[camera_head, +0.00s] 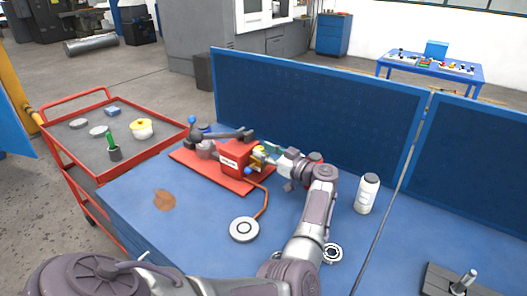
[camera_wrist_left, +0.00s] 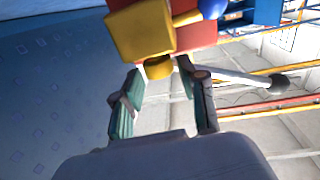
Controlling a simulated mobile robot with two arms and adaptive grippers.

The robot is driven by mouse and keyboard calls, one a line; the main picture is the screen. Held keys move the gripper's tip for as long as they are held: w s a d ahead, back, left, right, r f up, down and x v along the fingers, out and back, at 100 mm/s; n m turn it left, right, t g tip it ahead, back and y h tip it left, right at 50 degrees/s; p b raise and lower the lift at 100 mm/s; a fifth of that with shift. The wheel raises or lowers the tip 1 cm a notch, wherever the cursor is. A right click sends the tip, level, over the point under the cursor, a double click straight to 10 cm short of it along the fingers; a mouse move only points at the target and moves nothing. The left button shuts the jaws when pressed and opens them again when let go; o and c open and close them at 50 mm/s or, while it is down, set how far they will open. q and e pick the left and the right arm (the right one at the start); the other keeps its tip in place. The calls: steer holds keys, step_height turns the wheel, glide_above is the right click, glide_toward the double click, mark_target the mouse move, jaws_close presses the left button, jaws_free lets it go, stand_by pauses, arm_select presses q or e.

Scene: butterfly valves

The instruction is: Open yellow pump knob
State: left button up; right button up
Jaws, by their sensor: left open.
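The red pump (camera_head: 236,158) stands on a red base plate (camera_head: 213,171) on the blue table. Its yellow knob (camera_head: 258,159) is on the side facing my left gripper. In the left wrist view the yellow knob (camera_wrist_left: 158,69) sits below a larger yellow block (camera_wrist_left: 140,30) on the red pump body (camera_wrist_left: 197,34). My left gripper (camera_head: 268,154) is open, its fingertips (camera_wrist_left: 161,72) on either side of the knob. Whether they touch it I cannot tell. The gripper partly hides the knob in the head view. My right gripper is not in view.
A dark lever (camera_head: 222,134) extends over the pump, and a blue ball (camera_head: 192,120) stands up at its left. A hose leads to a round grey disc (camera_head: 244,229). A white bottle (camera_head: 367,194) stands right of my arm. A blue panel (camera_head: 310,105) closes the table's back.

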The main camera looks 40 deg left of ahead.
arm_select(q)
steer(key=d, duration=0.6)
steer(key=shift+d, duration=0.4)
steer(key=shift+o, duration=0.2)
steer(key=shift+f, duration=0.1)
